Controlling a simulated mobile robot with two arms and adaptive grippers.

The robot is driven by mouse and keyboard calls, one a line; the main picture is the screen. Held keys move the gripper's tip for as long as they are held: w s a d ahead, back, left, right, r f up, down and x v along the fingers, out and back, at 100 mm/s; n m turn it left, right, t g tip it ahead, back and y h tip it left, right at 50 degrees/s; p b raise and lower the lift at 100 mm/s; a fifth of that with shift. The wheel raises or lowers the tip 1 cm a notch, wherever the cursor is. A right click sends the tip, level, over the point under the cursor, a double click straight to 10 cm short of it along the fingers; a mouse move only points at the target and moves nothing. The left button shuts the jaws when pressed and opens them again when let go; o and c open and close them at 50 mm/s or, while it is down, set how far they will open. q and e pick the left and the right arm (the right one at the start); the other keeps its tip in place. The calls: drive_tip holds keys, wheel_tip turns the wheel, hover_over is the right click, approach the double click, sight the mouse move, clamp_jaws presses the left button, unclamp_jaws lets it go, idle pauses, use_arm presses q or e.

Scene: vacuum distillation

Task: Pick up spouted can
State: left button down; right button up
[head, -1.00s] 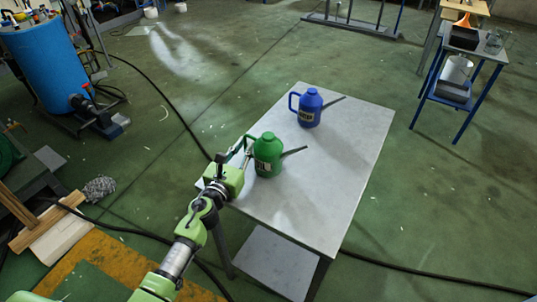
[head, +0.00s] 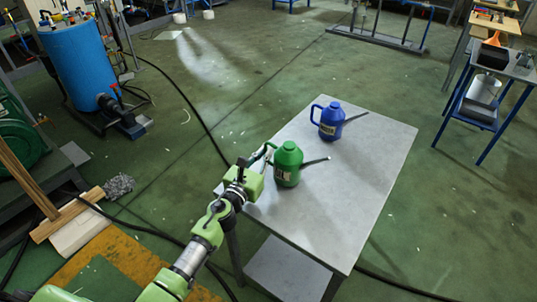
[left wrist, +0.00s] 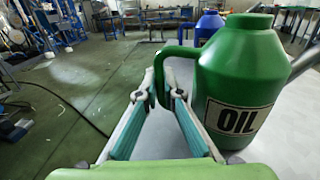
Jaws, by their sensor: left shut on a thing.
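A green spouted can (head: 287,165) with an "OIL" label is upright at the near left part of the grey table (head: 330,215), its thin spout pointing right. A blue spouted can (head: 330,121) stands farther back on the same table. My left gripper (head: 262,160) is at the green can's handle, on its left side. In the left wrist view the fingers (left wrist: 170,98) are shut on the handle of the green can (left wrist: 240,85), and the blue can (left wrist: 208,27) shows behind. Whether the green can's base touches the table is unclear. My right gripper is out of view.
A blue-framed stand (head: 488,108) with containers is at the back right. A blue drum (head: 76,66) stands at the left. A black hose (head: 190,105) runs across the floor. The table's right and front parts are clear.

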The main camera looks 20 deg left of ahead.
use_arm(q)
drive_tip(key=s+a+r+p, duration=0.5)
drive_tip(key=s+a+r, duration=0.1)
drive_tip(key=s+r, duration=0.6)
drive_tip(key=shift+s+a+r, duration=0.15)
drive_tip(key=shift+a, duration=0.25)
